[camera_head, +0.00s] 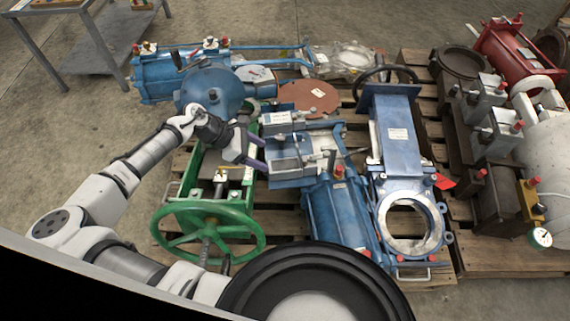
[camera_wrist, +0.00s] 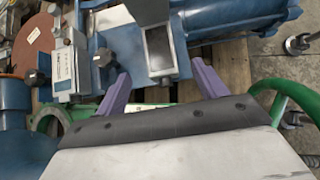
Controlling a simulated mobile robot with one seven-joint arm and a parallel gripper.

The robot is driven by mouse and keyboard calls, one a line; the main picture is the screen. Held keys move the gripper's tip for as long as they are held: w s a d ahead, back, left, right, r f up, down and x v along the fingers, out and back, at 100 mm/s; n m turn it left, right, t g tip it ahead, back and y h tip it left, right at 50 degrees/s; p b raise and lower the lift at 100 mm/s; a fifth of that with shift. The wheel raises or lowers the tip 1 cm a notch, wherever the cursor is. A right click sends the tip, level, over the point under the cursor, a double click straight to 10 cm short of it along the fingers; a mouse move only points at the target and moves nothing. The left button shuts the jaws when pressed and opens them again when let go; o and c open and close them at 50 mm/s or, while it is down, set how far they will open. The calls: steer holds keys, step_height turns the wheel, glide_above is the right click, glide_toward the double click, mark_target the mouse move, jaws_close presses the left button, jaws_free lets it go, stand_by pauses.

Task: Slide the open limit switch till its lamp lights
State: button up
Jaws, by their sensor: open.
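My gripper (camera_head: 258,152) is open and empty, its two purple fingers pointing at the blue valve assembly in the middle of the pallet. In the wrist view the fingertips (camera_wrist: 160,74) stand either side of the near end of a grey metal channel (camera_wrist: 160,48). A grey box with a white label (camera_wrist: 63,70), with black knobs beside it, lies left of the fingers; a similar grey box (camera_head: 277,119) shows beyond the gripper in the head view. I cannot tell which part is the open limit switch. No lit lamp can be made out.
A green handwheel (camera_head: 208,231) stands nearer than the gripper. A blue gate valve (camera_head: 398,138) lies to the right and a blue cylinder (camera_head: 338,213) nearer. A second pallet with grey and red parts is at far right. Floor is free at the left.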

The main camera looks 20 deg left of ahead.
steer(key=b+x, duration=0.2)
steer(key=x, duration=0.8)
steer(key=shift+w, duration=0.1)
